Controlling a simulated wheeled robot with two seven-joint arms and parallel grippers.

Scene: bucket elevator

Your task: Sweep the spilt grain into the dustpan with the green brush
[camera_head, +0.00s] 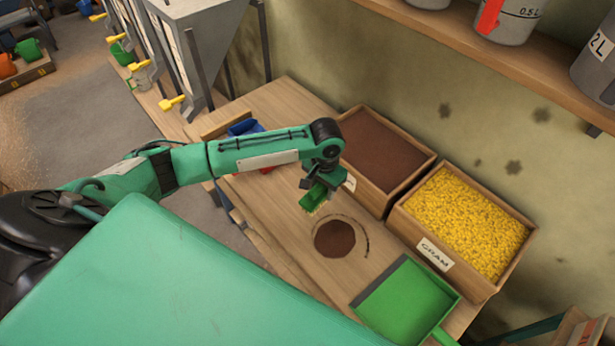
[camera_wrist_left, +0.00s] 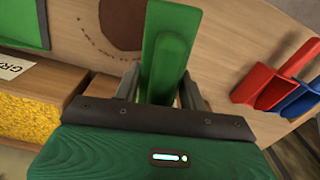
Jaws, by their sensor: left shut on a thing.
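My left gripper (camera_head: 316,182) is shut on the green brush (camera_head: 313,196) and holds it over the wooden table, bristles pointing down. In the left wrist view the brush (camera_wrist_left: 165,55) stands between the fingers. The spilt grain (camera_head: 335,238) is a round, dark brown patch on the table, just in front of the brush; it also shows in the left wrist view (camera_wrist_left: 122,25). The brush looks apart from the patch, though its exact height is hard to tell. The green dustpan (camera_head: 408,303) lies flat at the table's near right end. My right gripper is not in view.
A wooden box of brown grain (camera_head: 385,150) and a box of yellow grain labelled GRAM (camera_head: 465,220) stand along the wall side. Red (camera_wrist_left: 255,85) and blue (camera_wrist_left: 305,95) scoops lie on the table. A shelf with measuring cans (camera_head: 510,18) hangs above the boxes.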

